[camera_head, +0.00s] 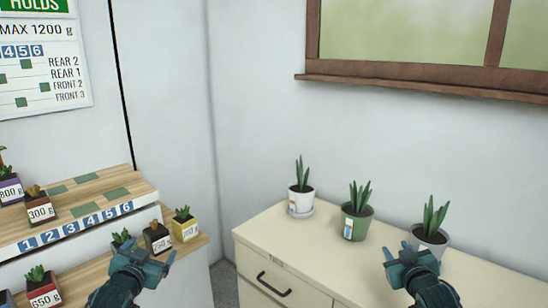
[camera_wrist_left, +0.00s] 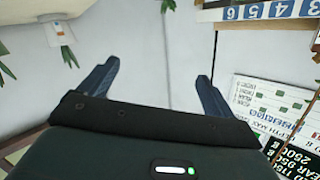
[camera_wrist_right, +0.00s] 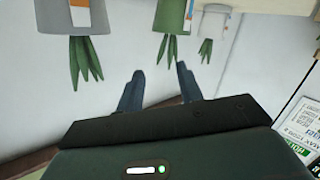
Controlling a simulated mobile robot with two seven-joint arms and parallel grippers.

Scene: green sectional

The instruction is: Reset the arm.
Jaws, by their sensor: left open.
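My left gripper (camera_head: 146,250) is in front of the wooden shelf at the left in the head view. In the left wrist view its fingers (camera_wrist_left: 155,85) are spread wide with nothing between them. My right gripper (camera_head: 408,254) is in front of the cream cabinet, just left of and below the grey-potted plant (camera_head: 431,238). In the right wrist view its fingers (camera_wrist_right: 160,85) stand apart with a narrower gap, and only wall shows between them. Neither gripper holds anything.
A white-potted plant (camera_head: 300,200) and a green-potted plant (camera_head: 356,222) stand on the cabinet (camera_head: 262,236). The stepped shelf (camera_head: 122,186) holds several small labelled pots, some close to my left gripper. A chart (camera_head: 45,70) and a window (camera_head: 400,35) are on the walls.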

